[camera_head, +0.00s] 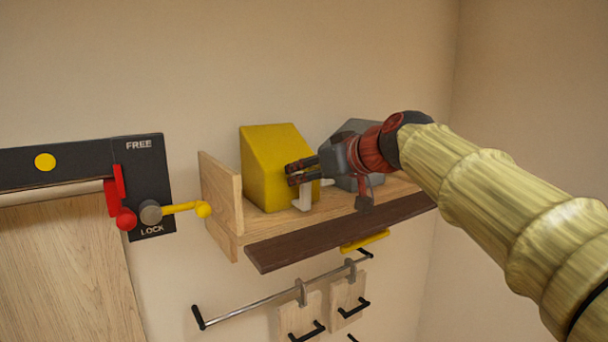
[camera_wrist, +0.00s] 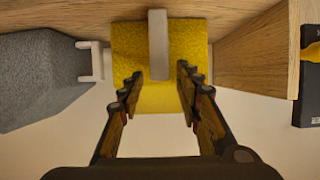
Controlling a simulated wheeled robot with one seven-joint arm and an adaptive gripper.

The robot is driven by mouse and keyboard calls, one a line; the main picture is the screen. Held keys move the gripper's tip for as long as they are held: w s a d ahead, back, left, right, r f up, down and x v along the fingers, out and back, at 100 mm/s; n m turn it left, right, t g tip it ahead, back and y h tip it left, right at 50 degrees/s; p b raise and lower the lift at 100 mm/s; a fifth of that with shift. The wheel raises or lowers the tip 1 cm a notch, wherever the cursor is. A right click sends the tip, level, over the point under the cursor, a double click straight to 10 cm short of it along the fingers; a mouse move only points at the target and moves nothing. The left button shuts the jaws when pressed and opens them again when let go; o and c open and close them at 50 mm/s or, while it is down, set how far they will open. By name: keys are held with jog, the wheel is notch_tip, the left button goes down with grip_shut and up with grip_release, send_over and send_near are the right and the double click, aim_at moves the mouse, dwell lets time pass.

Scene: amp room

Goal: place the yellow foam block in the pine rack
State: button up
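The yellow foam block (camera_head: 268,165), with a sloped top, stands on the wall-mounted pine rack (camera_head: 222,190), beside its left end board. In the wrist view the block (camera_wrist: 188,40) fills the space ahead of my fingers, with a pale upright strip (camera_wrist: 158,45) in front of its face. My gripper (camera_head: 302,172) is at the block's right front. In the wrist view my gripper (camera_wrist: 158,82) has its two fingers apart, with a gap between the tips. I cannot tell whether the tips touch the block.
A grey block (camera_head: 352,128) stands right of the yellow one, partly hidden by my gripper. A dark brown bar (camera_head: 340,232) runs along the rack's front. Below hangs a rail (camera_head: 265,300) with wooden tags. A FREE/LOCK lever panel (camera_head: 148,180) is at left.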

jog(key=b+v, duration=0.2)
jog(key=v, duration=0.9)
jog(key=shift+s, duration=0.1)
jog(key=s+d+f+m+g+h, duration=0.2)
jog(key=s+d+f, duration=0.2)
jog(key=s+f, duration=0.5)
jog(key=s+d+f+m+g+h, duration=0.1)
jog(key=s+f, duration=0.8)
jog(key=f, duration=1)
jog(key=s+d+f+m+g+h, duration=0.2)
jog(key=s+d+f, duration=0.6)
jog(key=f, duration=0.6)
jog(key=s+m+h, duration=0.1)
jog(key=h, duration=0.1)
jog(key=shift+f+m+g+h, duration=0.2)
jog(key=shift+m+g+h, duration=0.1)
jog(key=shift+m, duration=0.1)
jog(key=shift+s, duration=0.1)
